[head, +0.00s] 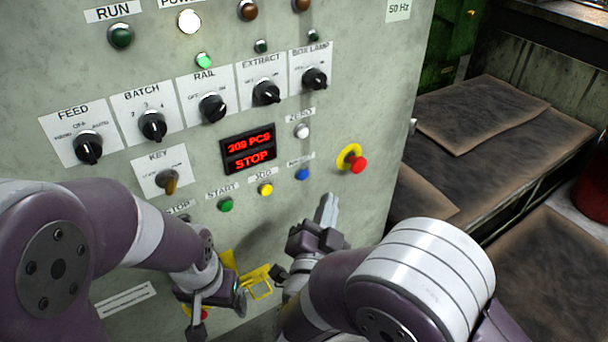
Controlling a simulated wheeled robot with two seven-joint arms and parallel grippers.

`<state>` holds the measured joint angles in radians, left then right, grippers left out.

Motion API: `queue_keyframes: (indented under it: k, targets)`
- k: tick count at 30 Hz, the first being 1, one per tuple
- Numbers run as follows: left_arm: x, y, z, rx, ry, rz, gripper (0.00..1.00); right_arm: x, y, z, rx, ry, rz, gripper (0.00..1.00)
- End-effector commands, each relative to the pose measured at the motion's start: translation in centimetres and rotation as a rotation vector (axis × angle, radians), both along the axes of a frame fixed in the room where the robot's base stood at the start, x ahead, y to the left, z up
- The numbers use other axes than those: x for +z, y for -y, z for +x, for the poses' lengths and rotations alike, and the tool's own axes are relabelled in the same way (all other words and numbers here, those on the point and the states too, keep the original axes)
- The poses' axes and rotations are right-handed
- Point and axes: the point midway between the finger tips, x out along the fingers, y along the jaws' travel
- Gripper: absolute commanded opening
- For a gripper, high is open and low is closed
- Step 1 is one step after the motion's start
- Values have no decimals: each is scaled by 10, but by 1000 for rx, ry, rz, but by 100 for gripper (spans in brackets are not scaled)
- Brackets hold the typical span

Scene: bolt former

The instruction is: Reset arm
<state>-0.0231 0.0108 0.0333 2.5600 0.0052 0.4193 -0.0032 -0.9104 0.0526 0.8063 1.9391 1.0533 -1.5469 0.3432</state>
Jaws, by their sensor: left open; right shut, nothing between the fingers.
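My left arm comes in from the left, and its gripper (212,300) is low in front of the panel, open, with part of it hidden by its own links. My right gripper (328,212) is shut and empty, pointing up at the panel just below the blue button (302,174). The grey control panel (290,130) carries knobs, buttons and a red display (249,150) reading "STOP" on its lower line. I cannot tell whether the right fingertips touch the panel.
A red emergency button on a yellow ring (352,159) is right of my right gripper. A yellow bracket (256,281) is between the grippers. Dark benches with brown sheets (485,110) stand to the right, with a red container (595,190) at the edge.

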Motion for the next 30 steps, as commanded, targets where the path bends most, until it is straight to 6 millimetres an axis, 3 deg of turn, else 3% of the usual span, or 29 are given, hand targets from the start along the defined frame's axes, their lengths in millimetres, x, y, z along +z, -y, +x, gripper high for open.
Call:
queue_keyframes:
  k: [12,14,16,18,20,23,24,30]
  targets:
    - [0,0,0,0,0,0,81,-5,-2,1,6,-25,-12,0]
    - [0,0,0,0,0,0,81,-21,-10,3,50,-107,-31,0]
    - [0,0,0,0,0,0,81,-57,-32,0,180,-287,-95,0]
    - [0,0,0,0,0,0,81,-97,-59,-18,376,-523,-194,0]
    - [0,0,0,0,0,0,81,-124,-61,-38,521,-734,-294,0]
    - [0,0,0,0,0,0,81,-151,-32,-73,686,-1035,-445,0]
    - [0,0,0,0,0,0,81,-155,-13,-87,730,-1140,-494,0]
    - [0,0,0,0,0,0,81,-148,93,-140,790,-1527,-623,0]
